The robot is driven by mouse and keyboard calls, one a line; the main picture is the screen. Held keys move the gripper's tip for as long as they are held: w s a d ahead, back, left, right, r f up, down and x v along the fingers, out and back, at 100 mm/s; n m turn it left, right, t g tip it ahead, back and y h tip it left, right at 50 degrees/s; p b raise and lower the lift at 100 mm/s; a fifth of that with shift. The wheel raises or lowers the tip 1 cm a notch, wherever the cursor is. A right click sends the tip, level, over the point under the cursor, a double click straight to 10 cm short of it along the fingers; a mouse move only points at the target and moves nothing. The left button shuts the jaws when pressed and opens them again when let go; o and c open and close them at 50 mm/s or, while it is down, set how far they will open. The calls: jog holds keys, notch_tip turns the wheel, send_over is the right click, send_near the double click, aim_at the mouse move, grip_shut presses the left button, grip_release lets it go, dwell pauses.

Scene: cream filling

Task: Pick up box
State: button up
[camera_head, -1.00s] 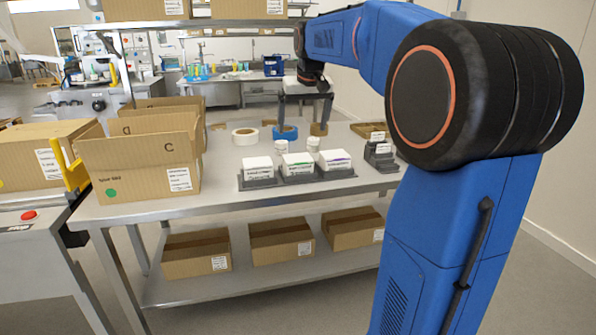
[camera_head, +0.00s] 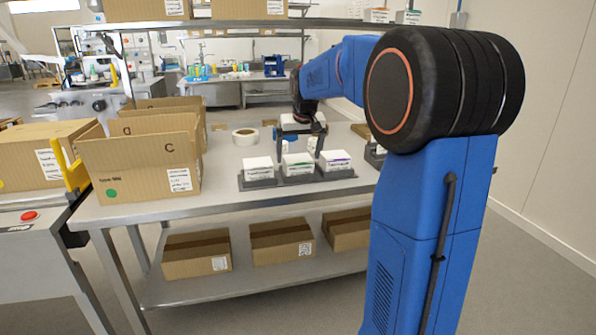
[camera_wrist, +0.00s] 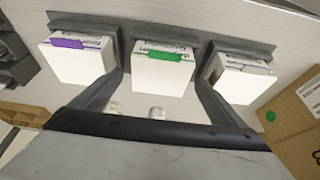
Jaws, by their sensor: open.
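Three small white boxes stand in dark grey holders on the steel table: a left box (camera_head: 258,167), a middle box (camera_head: 298,163) and a right box (camera_head: 335,159). In the wrist view the middle box has a green label (camera_wrist: 162,66), the box at left a purple label (camera_wrist: 80,58), and the box at right (camera_wrist: 238,78) a grey one. My gripper (camera_head: 300,146) is open and empty, above and just behind the middle box in the head view. In the wrist view its two fingers (camera_wrist: 160,82) lie on either side of the middle box; contact cannot be told.
Open cardboard boxes, one marked C (camera_head: 140,160), stand at the table's left. Cardboard boxes (camera_head: 282,240) sit on the lower shelf. An upper shelf (camera_head: 240,24) spans above. The table front (camera_head: 225,192) is clear.

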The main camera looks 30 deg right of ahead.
aim_at(298, 158)
jog(key=shift+x, duration=1.4)
jog(key=c, duration=1.1)
jog(key=shift+r, duration=0.1)
notch_tip(298, 158, up, 10)
jog(key=shift+f, duration=0.15)
jog(key=shift+s, duration=0.1)
